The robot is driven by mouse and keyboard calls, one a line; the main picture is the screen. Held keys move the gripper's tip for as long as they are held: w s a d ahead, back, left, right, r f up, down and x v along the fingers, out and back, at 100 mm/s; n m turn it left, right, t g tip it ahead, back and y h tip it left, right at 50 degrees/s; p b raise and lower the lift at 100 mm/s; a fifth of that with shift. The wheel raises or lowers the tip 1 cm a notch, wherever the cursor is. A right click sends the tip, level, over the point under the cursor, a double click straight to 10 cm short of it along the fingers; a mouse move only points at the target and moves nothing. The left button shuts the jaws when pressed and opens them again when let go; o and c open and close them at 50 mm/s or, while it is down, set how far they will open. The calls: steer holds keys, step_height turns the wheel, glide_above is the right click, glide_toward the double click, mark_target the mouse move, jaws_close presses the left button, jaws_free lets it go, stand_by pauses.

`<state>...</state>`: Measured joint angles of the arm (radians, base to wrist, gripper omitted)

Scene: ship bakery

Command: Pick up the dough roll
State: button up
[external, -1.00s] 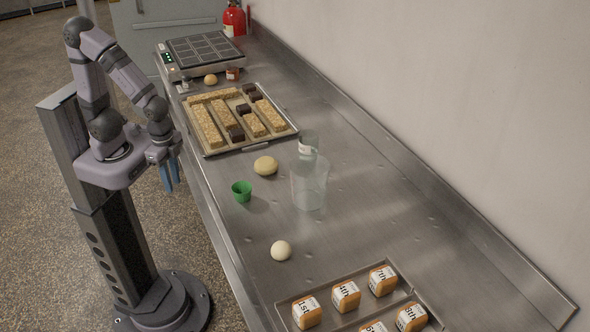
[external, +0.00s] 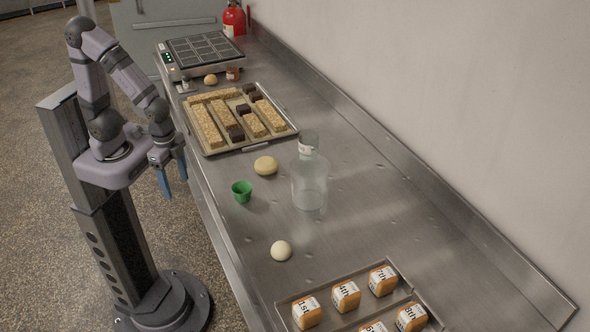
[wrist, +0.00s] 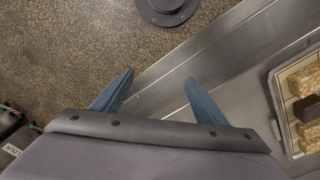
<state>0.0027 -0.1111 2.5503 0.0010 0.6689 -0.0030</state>
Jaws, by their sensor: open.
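Several round, dough-like pieces lie on the steel counter, and I cannot tell for sure which is the dough roll. A flattened tan one (external: 265,166) lies mid-counter in front of the tray. A pale, whiter ball (external: 281,251) lies nearer the camera. A small brown one (external: 210,80) sits by the scale. My gripper (external: 171,180) is open and empty, off the counter's left edge, left of the tan piece and apart from all of them. In the wrist view its two blue fingers (wrist: 159,77) are spread over the floor and counter edge; no dough shows there.
A clear bottle (external: 309,185) and a green cup (external: 241,190) flank the tan piece. A tray of bars (external: 215,152) lies behind it, with a scale (external: 200,66) beyond. A tray of labelled loaves (external: 335,278) is in front. A wall borders the right.

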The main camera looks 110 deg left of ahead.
mark_target(275, 245)
steer(key=w+f+t, duration=0.1)
steer(key=w+t, duration=0.1)
steer(key=w, duration=0.4)
steer(key=w+d+f+t, duration=0.1)
steer(key=w+t, duration=0.1)
steer(key=w, duration=0.4)
steer(key=w+d+f+m+t+p, duration=0.1)
steer(key=w, duration=0.5)
steer(key=shift+d+t, duration=0.1)
steer(key=shift+t, duration=0.3)
steer(key=w+d+t, duration=0.1)
steer(key=w+t, duration=0.1)
steer(key=w, duration=0.2)
steer(key=w+d+t+h, duration=0.1)
steer(key=w+d+t, duration=0.1)
steer(key=w, duration=0.2)
steer(key=w+d+m+t+h+p, duration=0.1)
steer(key=w+d+t, duration=0.1)
steer(key=w, duration=0.2)
steer(key=shift+r, duration=0.3)
steer(key=shift+w+d+r+t+h, duration=0.25)
steer(key=shift+w+d+t+h, duration=0.1)
steer(key=shift+t, duration=0.25)
steer(key=shift+p+x, duration=0.45)
steer(key=shift+x, duration=0.6)
steer(key=shift+w, duration=0.1)
